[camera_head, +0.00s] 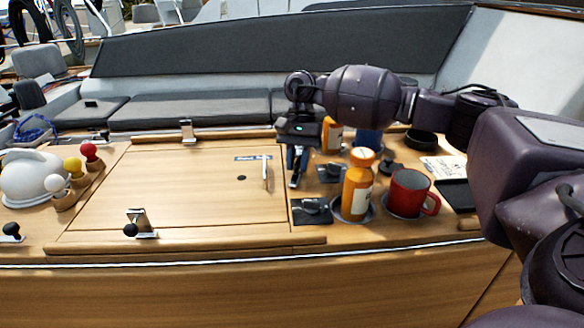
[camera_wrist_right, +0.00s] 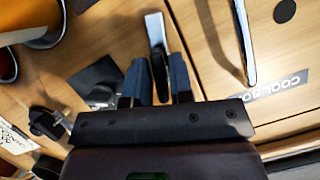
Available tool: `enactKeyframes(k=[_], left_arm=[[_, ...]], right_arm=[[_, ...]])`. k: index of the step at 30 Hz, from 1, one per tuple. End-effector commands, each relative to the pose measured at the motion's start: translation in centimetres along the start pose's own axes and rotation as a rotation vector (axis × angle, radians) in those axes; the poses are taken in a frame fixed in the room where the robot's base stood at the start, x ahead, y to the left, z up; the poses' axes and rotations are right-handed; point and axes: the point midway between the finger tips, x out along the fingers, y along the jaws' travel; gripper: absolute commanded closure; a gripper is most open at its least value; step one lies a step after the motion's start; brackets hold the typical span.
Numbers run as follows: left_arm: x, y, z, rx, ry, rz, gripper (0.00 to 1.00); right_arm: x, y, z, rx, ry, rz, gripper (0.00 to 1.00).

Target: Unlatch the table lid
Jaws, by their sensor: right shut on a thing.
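The table lid (camera_head: 190,190) is a flat wooden panel, lying closed, with a dark round hole and a "COOL BOX" label (camera_head: 253,157). A pale bar handle (camera_head: 266,172) is on its right part; it also shows in the right wrist view (camera_wrist_right: 243,45). My right gripper (camera_head: 297,163) points down at the lid's right edge. It is shut on a latch (camera_wrist_right: 155,28) with a metal plate and black grip, partly hidden between the fingers. Another latch (camera_head: 140,222) with a black knob is at the lid's front edge. My left gripper is not in view.
Right of the lid stand an orange bottle (camera_head: 357,185), a red mug (camera_head: 408,193) and dark clips on black pads (camera_head: 311,212). On the left are a white kettle (camera_head: 32,180) and several knobbed wooden pieces (camera_head: 75,178). A metal bracket (camera_head: 187,130) is at the back.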

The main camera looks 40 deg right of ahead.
Motion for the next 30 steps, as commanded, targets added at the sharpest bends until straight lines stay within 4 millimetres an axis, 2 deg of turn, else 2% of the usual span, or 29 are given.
enactKeyframes(k=[1,7,16,30], left_arm=[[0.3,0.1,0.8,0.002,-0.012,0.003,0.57],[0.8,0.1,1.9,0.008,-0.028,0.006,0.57],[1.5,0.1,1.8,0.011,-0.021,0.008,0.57],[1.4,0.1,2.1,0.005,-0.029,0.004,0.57]], right_arm=[[0.6,-0.1,-0.3,-0.033,-0.004,0.018,1.0],[0.4,-0.1,-0.3,-0.159,-0.001,0.068,1.0],[0.1,-0.1,-0.1,-0.267,0.002,0.11,1.0],[-0.2,0.0,0.1,-0.293,0.004,0.118,1.0]])
